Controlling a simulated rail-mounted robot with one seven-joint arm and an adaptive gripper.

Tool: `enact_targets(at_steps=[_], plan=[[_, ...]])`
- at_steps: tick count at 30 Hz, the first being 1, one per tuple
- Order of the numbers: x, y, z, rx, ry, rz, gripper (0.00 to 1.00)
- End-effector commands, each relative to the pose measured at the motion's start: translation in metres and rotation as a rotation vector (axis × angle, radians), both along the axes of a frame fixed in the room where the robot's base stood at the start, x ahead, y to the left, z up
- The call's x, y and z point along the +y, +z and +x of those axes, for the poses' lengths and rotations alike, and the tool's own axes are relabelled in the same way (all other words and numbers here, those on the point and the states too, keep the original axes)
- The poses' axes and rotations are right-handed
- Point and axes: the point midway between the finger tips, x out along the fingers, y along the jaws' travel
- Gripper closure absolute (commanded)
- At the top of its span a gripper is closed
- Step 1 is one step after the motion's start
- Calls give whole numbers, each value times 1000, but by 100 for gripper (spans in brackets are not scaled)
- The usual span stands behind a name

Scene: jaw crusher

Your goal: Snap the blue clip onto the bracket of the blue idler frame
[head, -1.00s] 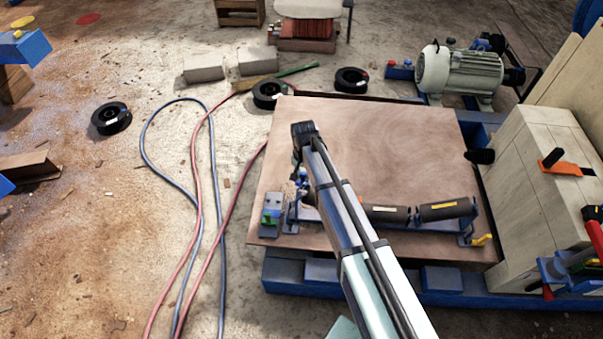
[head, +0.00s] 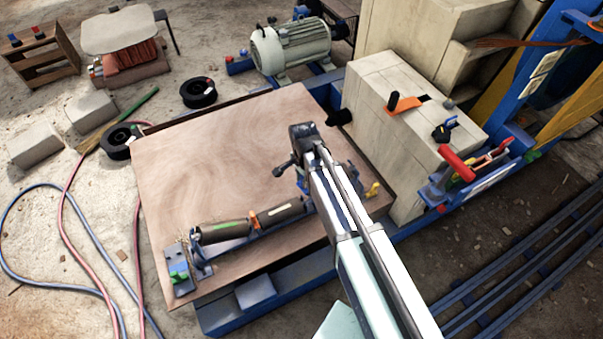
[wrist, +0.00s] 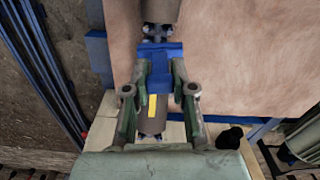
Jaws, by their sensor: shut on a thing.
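My gripper (wrist: 160,90) is shut on the blue clip (wrist: 160,68) in the wrist view, with a finger on each side of it. The clip is above the blue idler frame, close to the gap between two dark rollers (wrist: 160,10). The clip hides much of the frame, and I cannot tell whether it touches the bracket. In the head view the blue idler frame (head: 201,266) lies on a brown board with its rollers (head: 222,231). My arm covers its right part, and the clip cannot be made out there.
The brown board (head: 215,150) has wide bare room behind the rollers. A pale block housing (head: 410,110) stands to the right. A yellow piece (head: 373,189) is at the frame's right end; a plate with a green piece (head: 180,275) is at its left. A motor (head: 290,45) stands behind.

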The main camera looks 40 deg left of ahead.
Motion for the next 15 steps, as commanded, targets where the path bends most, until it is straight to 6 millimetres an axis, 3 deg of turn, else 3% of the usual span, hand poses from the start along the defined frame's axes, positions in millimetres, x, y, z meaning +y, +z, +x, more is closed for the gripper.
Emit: enact_targets(at_steps=[6, 15], plan=[[-2, 0, -1, 2, -120, -1, 100], [-1, 0, -1, 2, -135, -1, 100]])
